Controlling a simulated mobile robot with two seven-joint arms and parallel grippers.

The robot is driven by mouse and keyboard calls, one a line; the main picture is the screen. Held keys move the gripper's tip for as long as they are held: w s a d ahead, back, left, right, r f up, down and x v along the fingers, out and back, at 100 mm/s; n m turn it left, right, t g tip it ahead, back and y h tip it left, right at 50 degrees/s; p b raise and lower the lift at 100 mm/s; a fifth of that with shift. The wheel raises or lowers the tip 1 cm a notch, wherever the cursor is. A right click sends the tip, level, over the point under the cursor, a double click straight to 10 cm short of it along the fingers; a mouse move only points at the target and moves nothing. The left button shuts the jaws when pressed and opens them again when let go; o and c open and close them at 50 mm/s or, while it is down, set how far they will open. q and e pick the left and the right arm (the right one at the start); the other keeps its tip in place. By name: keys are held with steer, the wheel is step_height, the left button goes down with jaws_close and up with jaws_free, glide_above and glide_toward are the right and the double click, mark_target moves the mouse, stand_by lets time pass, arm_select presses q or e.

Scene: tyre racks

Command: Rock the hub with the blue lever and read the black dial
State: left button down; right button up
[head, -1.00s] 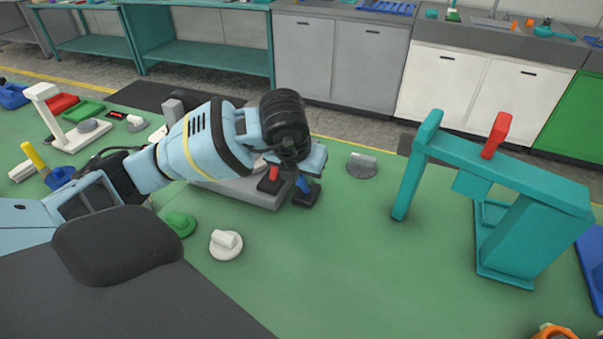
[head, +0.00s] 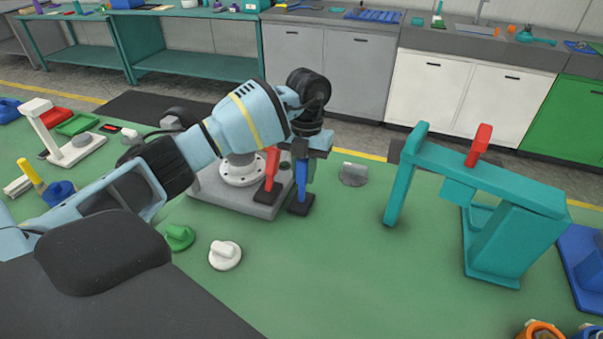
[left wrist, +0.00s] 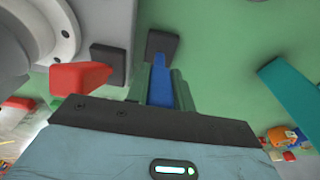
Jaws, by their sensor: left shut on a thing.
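The hub, a pale round flange (head: 243,170) with bolt holes, sits on the grey base (head: 226,196), partly hidden by my left arm. I cannot make out a black dial for certain. My right gripper is not in view.
A red lever (head: 269,172) stands close left of the blue one. A teal frame (head: 500,185) with a red handle is at the right. A green knob (head: 179,238), a white knob (head: 225,255) and a grey knob (head: 353,175) are nearby.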

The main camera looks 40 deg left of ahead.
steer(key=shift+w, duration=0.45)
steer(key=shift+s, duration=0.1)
